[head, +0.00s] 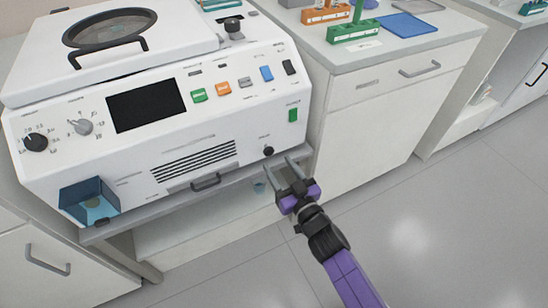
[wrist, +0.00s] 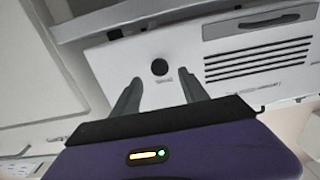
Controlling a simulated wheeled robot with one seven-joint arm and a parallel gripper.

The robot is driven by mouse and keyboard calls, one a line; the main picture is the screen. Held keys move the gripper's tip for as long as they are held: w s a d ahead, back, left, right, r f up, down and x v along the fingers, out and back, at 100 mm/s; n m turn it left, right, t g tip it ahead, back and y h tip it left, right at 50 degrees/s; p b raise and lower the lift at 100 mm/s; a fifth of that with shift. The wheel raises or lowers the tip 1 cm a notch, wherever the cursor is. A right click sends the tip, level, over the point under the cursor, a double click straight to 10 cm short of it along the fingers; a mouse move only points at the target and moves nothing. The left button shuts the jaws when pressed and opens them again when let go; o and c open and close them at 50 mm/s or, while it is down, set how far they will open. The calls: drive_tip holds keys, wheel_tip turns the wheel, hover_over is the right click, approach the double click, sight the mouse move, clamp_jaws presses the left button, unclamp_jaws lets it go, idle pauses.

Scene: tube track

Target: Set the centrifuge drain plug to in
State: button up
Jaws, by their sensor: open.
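The white centrifuge (head: 150,100) stands on the bench at left, its front panel facing me. A small round black plug (head: 268,151) sits at the lower right of the front panel, with a tiny label above it. It also shows in the wrist view (wrist: 160,67), between and beyond my fingertips. I cannot tell how deep the plug sits. My gripper (head: 287,163) is open and empty, just in front of the panel near the plug. Its fingers (wrist: 158,88) stand either side of the plug in the wrist view, apparently short of it.
A handle (head: 206,182) and vent slots (head: 195,160) lie left of the plug. A green switch (head: 293,115) is above it. A blue bin (head: 90,200) is at the front left. Racks (head: 352,33) stand on the right bench. The floor (head: 430,220) at right is clear.

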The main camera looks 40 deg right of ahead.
drive_tip(key=v, duration=0.2)
drive_tip(key=shift+s, duration=0.3)
idle(0.4)
